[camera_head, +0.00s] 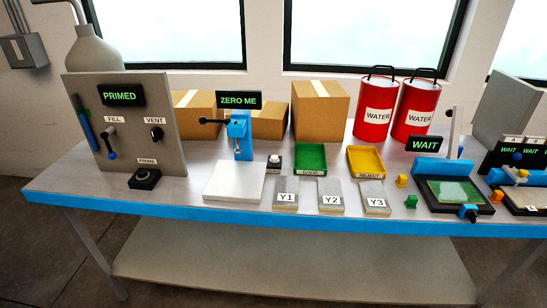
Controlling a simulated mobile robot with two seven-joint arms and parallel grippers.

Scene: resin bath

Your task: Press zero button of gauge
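The gauge is a blue stand (239,135) at the back of a white plate (234,182), left of the middle of the bench. A dark display (239,100) above it reads "ZERO ME" in green. A black lever sticks out to the left of the stand. A small black box (274,164) with a pale round button on top stands just right of the stand; its front label is too small to read surely. Nothing touches the button. Neither of my grippers is in view.
Blocks labelled Y1 (286,194), Y2 (331,197) and Y3 (375,198) lie along the front. Green (310,173) and yellow (382,175) trays are behind. A grey "PRIMED" panel (125,160) stands left; "WAIT" devices stand right. Red water cans (376,90) and cardboard boxes are at the back.

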